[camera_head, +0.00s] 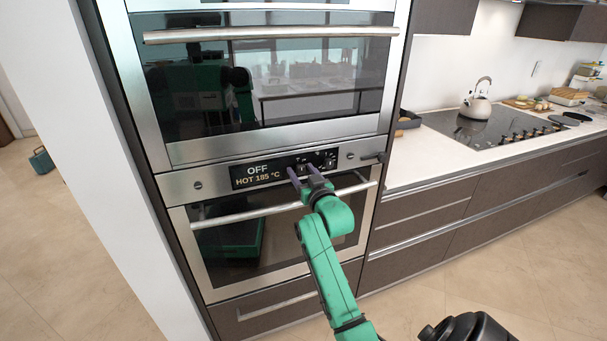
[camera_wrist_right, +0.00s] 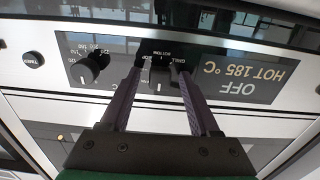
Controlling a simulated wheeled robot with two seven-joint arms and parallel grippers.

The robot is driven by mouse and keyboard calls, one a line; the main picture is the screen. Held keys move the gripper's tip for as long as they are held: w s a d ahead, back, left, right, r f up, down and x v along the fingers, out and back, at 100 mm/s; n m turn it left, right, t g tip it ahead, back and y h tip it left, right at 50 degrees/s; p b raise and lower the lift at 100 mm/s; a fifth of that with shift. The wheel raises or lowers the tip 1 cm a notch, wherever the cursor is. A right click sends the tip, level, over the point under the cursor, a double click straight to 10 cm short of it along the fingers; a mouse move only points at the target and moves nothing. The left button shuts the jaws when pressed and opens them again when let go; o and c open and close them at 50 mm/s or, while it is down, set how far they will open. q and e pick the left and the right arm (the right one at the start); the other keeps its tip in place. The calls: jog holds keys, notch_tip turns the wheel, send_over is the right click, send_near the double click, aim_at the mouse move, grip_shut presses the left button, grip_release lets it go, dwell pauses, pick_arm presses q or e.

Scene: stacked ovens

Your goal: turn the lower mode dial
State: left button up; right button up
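The lower oven's control panel (camera_head: 265,173) has a black display reading OFF and HOT 185 °C. The mode dial (camera_wrist_right: 160,73) is a dark knob with a pale mark, seen upside down in the right wrist view. My right gripper (camera_head: 302,173) reaches the panel from below, just right of the display text. In the wrist view its two purple fingers (camera_wrist_right: 160,78) stand apart, one on each side of the mode dial. I cannot tell whether they touch it. The head view largely hides this dial behind the gripper. My left gripper is not in view.
The temperature dial (camera_wrist_right: 90,68) sits close beside the mode dial. The lower oven's handle (camera_head: 250,215) runs below the panel, under my right wrist. The upper oven (camera_head: 215,152) is above. A counter (camera_head: 425,160) with a kettle (camera_head: 477,107) stands to the right.

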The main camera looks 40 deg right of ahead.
jog(key=b+v, duration=0.3)
jog(key=v, duration=1.1)
jog(key=shift+s, duration=0.2)
jog(key=shift+a, duration=0.1)
jog(key=w+a+f+n+g+y, duration=0.1)
jog(key=w+a+f+g+y, duration=0.15)
jog(key=f, duration=0.95)
jog(key=w+a+f+n+g+y, duration=0.1)
jog(key=a+f+g, duration=0.15)
jog(key=f, duration=0.95)
jog(key=s+a+f+g+y, duration=0.1)
jog(key=s+a+f, duration=0.1)
jog(key=f, duration=0.6)
jog(key=s+a+f+g, duration=0.1)
jog(key=s+a+f, duration=0.2)
jog(key=f, duration=0.4)
jog(key=s+a+f+n+g+y, duration=0.1)
jog(key=s+a+f+g, duration=0.15)
jog(key=s+f, duration=0.55)
jog(key=s+a+f+n+g+y, duration=0.1)
jog(key=s+f+n+g, duration=0.15)
jog(key=s+f, duration=0.6)
jog(key=s+f+g, duration=0.2)
jog(key=s+f, duration=0.1)
jog(key=s, duration=0.4)
jog(key=s+f+g, duration=0.2)
jog(key=s+f, duration=0.1)
jog(key=s, duration=0.5)
jog(key=shift+f+h, duration=0.2)
jog(key=shift+h, duration=0.15)
